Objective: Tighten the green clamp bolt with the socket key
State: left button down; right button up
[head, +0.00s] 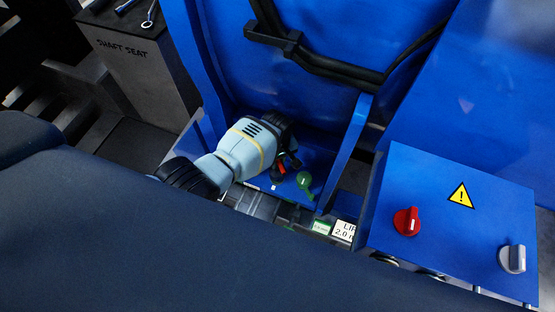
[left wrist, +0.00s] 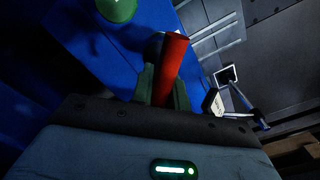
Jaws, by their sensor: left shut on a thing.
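My left gripper (head: 287,163) reaches into a blue recess from the left. It is shut on a red, rod-like piece (left wrist: 173,62), which looks like the handle of the socket key. The red piece also shows small beside the fingers in the head view (head: 280,168). Its lower end is hidden, so I cannot tell what it touches. A green round-headed part (head: 304,180), apparently the green clamp bolt, stands just right of the gripper, apart from it. A green dome (left wrist: 117,8) shows at the top of the left wrist view. My right gripper is not in view.
A blue box with a red knob (head: 406,221), a grey knob (head: 514,259) and a warning triangle stands to the right. Blue posts flank the recess. A black cable (head: 335,68) runs behind. A grey block (head: 135,65) marked SHAFT SEAT carries metal tools (head: 149,16).

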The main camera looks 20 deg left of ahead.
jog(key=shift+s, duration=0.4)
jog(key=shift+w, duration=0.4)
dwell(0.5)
pick_arm(q)
jog(key=shift+f, duration=0.3)
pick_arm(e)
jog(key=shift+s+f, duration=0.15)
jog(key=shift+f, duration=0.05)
pick_arm(q)
jog(key=shift+f+b, duration=0.35)
jog(key=shift+b, duration=0.1)
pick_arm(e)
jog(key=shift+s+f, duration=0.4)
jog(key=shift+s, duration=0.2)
pick_arm(q)
jog(key=shift+f, duration=0.25)
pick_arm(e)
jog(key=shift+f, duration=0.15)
pick_arm(q)
jog(key=shift+f+b, duration=0.25)
jog(key=shift+b, duration=0.2)
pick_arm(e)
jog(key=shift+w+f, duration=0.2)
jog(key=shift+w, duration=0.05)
pick_arm(q)
jog(key=shift+f, duration=0.2)
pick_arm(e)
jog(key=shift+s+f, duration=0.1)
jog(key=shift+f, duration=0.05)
